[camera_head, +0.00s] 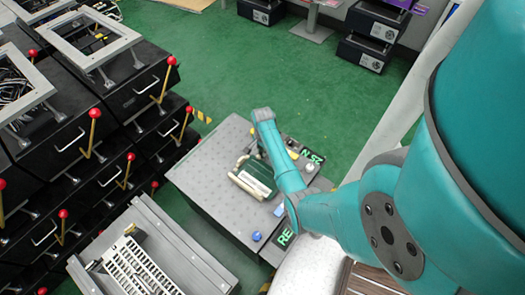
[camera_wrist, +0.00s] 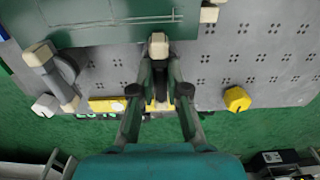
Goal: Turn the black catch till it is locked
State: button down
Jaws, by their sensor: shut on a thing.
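My gripper (camera_wrist: 158,85) is in the middle of the wrist view, its two dark fingers closed in on a narrow upright piece. This piece, which I take to be the black catch (camera_wrist: 160,80), has a dark body and a cream block at its top end. The fingers hide much of it, and I cannot tell its turn angle well. It stands at the edge of a grey perforated bench top (camera_wrist: 225,65). In the head view my own arm covers the gripper and the catch.
A dark green box (camera_head: 252,178) lies on the bench beside my arm. In the wrist view a grey lever (camera_wrist: 55,75) with a cream end stands left, a yellow knob (camera_wrist: 237,99) right. A blue knob (camera_head: 257,236) sits at the bench's front. Black drawer units (camera_head: 140,90) stand left; green floor lies behind.

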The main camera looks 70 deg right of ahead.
dwell(0.3)
jog(key=c, duration=1.2)
grip_release()
jog(key=shift+o, duration=0.2)
notch_tip(320, 180, up, 12)
jog(key=shift+f, duration=0.1)
